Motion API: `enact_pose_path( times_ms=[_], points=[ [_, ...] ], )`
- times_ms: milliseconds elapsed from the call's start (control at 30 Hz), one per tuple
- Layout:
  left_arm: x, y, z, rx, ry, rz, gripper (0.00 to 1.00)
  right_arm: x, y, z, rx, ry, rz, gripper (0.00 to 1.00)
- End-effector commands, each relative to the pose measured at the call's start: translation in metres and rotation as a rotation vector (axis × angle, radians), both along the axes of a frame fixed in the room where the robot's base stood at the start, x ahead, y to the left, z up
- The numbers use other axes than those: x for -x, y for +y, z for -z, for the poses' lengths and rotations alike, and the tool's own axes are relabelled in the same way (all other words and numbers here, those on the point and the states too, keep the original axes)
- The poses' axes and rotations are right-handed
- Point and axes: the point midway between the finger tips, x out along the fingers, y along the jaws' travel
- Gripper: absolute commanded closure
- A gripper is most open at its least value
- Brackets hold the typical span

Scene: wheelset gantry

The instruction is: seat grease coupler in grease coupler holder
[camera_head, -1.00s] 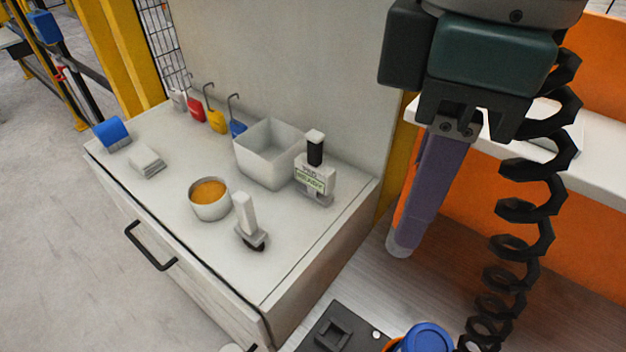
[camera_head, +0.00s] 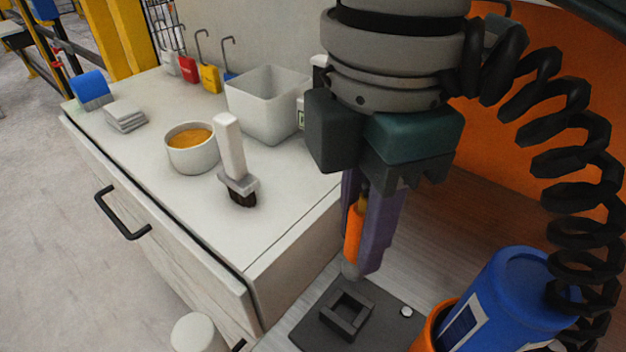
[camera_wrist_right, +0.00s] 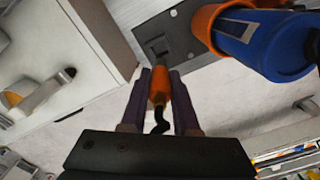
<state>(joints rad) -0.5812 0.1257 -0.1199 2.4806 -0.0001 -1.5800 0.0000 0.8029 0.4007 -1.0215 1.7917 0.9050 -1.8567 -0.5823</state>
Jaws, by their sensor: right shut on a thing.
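The grease coupler (camera_head: 353,235) is an orange piece with a grey tip, held upright or nearly so between the purple fingers of my right gripper (camera_head: 364,258). In the right wrist view its orange body (camera_wrist_right: 159,88) sits between both fingers, with a black curved part behind it. The grease coupler holder (camera_head: 347,315) looks to be the dark square socket with a raised rim on a dark plate. The coupler's tip is just above and behind the socket in the head view; the exact gap cannot be told. My left gripper is not in view.
A blue bottle (camera_head: 510,300) stands in an orange cup (camera_head: 432,326) right of the socket. A white cabinet (camera_head: 150,215) on the left bears an orange-filled bowl (camera_head: 192,150), a brush (camera_head: 233,160) and a white bin (camera_head: 265,105). A black coiled cable (camera_head: 590,190) hangs at the right.

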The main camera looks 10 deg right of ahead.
Motion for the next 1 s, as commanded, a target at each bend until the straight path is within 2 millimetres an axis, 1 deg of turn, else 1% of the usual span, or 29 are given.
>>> enact_pose_path(
  times_ms=[33,133,200,367,500,600,700,900,1000],
  points=[
    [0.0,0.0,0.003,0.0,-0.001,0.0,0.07,0.001,-0.001,0.016,0.003,0.005,0.002,1.0],
    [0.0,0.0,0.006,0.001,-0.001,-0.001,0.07,0.001,-0.001,0.038,0.002,0.003,0.002,1.0],
    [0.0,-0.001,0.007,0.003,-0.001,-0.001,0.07,0.001,0.0,0.049,0.001,0.002,0.001,1.0],
    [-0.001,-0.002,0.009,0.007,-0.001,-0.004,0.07,0.0,0.0,0.062,0.001,0.0,0.001,1.0],
    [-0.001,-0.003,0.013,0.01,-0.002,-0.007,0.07,0.0,0.0,0.085,0.001,0.002,0.002,1.0],
    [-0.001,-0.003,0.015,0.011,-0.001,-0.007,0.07,0.0,0.0,0.098,0.001,0.001,0.002,1.0],
    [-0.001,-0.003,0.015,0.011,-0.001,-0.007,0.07,0.0,0.0,0.101,0.0,-0.001,0.001,1.0],
    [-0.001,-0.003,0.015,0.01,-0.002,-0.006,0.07,0.0,0.0,0.101,0.0,-0.002,0.001,1.0],
    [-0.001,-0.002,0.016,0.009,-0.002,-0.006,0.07,0.0,0.0,0.103,0.0,-0.001,0.001,1.0]
  ],
)
